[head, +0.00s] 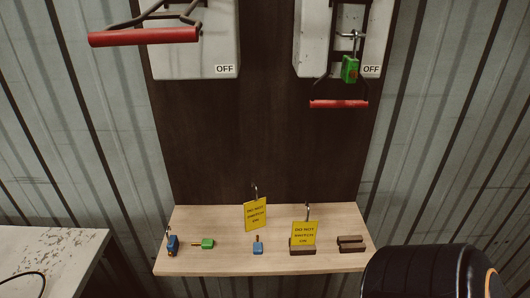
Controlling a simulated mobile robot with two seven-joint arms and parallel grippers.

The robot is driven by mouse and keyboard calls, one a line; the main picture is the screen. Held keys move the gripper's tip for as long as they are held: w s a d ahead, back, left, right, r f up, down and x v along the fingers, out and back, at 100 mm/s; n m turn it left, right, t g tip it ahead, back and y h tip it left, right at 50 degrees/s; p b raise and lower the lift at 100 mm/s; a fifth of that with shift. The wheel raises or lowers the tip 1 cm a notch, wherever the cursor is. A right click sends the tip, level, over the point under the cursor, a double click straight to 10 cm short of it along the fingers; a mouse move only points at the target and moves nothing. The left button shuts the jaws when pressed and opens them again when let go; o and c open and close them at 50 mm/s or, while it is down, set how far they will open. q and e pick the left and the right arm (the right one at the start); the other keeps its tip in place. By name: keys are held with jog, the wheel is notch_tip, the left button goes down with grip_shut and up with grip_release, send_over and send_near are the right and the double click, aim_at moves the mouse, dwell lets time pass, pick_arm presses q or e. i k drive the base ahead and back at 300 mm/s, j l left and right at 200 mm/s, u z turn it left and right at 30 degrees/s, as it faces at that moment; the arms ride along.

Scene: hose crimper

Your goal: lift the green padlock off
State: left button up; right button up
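A green padlock (350,69) hangs in the head view at the upper right. Its shackle goes up to a metal hasp or pin (351,36) on the lever linkage of the right switch box (312,40). The padlock has a small red mark on its front. Just below it is the right switch's red handle (339,104), which points down; the box's label reads OFF (371,71). A second small green padlock-like piece (208,244) lies on the wooden shelf. Neither of my grippers is in view.
The left switch box (195,55), also labelled OFF, has a red handle (144,37) jutting out. A pale table (50,250) stands at left.

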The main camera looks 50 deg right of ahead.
aim_at(350, 65)
jog(key=z, duration=2.1)
